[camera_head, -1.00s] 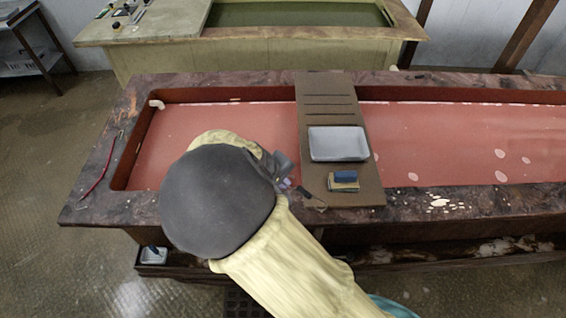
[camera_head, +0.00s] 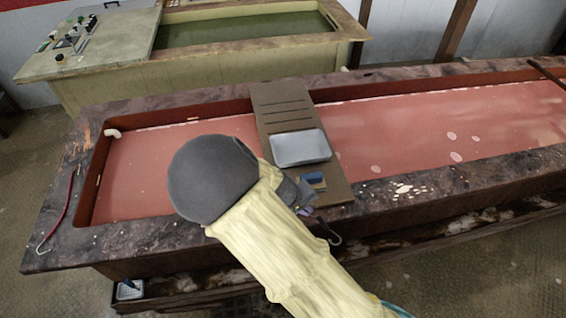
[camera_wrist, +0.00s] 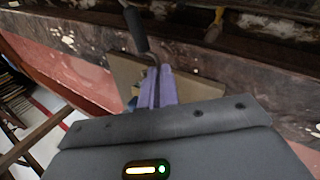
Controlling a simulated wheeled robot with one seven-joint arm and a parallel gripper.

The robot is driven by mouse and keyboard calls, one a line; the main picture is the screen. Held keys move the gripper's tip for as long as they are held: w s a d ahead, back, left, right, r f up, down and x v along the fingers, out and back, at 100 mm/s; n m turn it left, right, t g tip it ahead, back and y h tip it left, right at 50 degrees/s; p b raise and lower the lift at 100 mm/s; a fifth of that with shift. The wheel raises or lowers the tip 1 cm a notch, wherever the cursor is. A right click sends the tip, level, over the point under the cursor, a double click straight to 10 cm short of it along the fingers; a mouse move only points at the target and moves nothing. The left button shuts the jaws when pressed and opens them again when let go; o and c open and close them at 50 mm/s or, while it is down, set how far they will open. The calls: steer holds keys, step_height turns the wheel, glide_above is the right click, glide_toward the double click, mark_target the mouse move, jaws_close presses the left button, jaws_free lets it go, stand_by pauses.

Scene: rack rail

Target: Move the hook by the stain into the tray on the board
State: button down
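My gripper (camera_head: 304,208) is over the near rim, just in front of the board's lower end. In the wrist view, its purple fingers (camera_wrist: 158,88) are close together around the thin shaft of a dark-handled hook (camera_wrist: 135,30). A dark curved part of the hook (camera_head: 332,236) shows just beyond the fingers in the head view. The pale grey tray (camera_head: 300,136) lies on the brown board (camera_head: 278,95), which spans the red basin; the tray looks empty. A pale speckled stain (camera_head: 403,189) is on the near rim, right of the board.
A blue-topped block (camera_head: 314,180) lies on the board between my gripper and the tray. A red-handled hook (camera_head: 68,200) lies on the left rim. A small tray (camera_head: 129,290) sits low at front left. A second basin (camera_head: 240,28) stands behind.

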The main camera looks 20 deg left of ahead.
steer(key=w+d+f+m+g, duration=0.1)
steer(key=w+d+f+m, duration=0.1)
steer(key=d, duration=0.6)
steer(key=w+d+f+m+g+h, duration=0.1)
steer(key=w+d+f+m, duration=0.2)
steer(key=d, duration=0.5)
steer(key=w+d+f+m+g, duration=0.1)
steer(key=w+d+f+m, duration=0.1)
steer(key=d+f+m, duration=0.2)
steer(key=d+f, duration=0.1)
steer(key=d, duration=0.2)
steer(key=shift+w+d+g+h, duration=0.3)
steer(key=shift+w+d+g, duration=0.1)
steer(key=shift+s+a, duration=0.1)
steer(key=shift+f, duration=0.1)
